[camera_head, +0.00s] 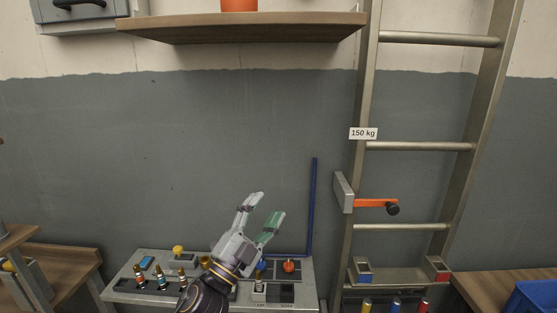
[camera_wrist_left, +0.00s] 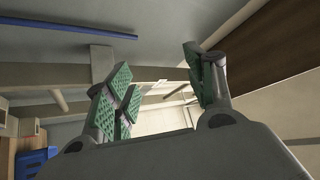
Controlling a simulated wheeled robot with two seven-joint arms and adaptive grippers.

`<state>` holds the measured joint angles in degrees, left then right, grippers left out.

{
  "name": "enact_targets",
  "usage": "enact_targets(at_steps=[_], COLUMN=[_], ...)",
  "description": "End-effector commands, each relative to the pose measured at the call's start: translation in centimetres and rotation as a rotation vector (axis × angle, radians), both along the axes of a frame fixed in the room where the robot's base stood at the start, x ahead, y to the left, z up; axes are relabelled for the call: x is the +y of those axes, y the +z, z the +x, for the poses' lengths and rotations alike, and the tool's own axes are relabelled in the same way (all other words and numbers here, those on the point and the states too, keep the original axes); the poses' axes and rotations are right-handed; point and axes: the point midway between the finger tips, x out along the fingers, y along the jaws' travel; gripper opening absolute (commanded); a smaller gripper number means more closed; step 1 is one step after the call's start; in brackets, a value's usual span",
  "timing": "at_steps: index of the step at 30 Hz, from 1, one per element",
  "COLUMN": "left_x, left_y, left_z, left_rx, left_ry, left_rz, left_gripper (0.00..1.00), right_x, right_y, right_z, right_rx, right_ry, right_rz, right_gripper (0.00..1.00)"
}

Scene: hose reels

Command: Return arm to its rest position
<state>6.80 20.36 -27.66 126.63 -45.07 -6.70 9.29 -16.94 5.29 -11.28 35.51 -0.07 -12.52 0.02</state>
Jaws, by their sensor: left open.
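My left gripper (camera_head: 264,214) is raised over the grey control panel (camera_head: 125,290), in the lower middle of the head view. Its fingers are apart, pointing up and to the right, with nothing between them. In the left wrist view the left gripper (camera_wrist_left: 162,82) also shows its green pads spread and empty. My left forearm and wrist hide part of the panel. My right gripper shows in neither view.
A metal ladder (camera_head: 420,147) with an orange lever (camera_head: 370,203) stands right of the gripper. A wooden shelf (camera_head: 240,28) juts from the wall above. A blue bin (camera_head: 535,298) sits at the lower right.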

Motion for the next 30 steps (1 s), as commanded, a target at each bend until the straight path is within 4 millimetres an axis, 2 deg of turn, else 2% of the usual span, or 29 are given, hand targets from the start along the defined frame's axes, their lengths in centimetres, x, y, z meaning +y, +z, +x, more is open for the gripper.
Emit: enact_targets(at_steps=[9,16,23,30], left_x=[6.6,10.8,14.2,16.7], left_y=[-6.4,-12.7,-19.5,-26.5], left_z=[2.0,1.6,-0.7,-5.3], left_rx=[0.330,0.587,0.857,1.151], left_ry=[0.205,0.340,0.461,0.569], left_rz=[-0.175,-0.268,-0.337,-0.382], left_gripper=[0.55,0.55,0.55,0.55], right_x=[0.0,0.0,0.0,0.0], right_y=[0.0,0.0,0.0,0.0], right_z=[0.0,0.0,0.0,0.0], right_rx=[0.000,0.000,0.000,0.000], right_ry=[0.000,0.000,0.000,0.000], right_rz=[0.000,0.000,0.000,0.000], right_gripper=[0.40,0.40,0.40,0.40])
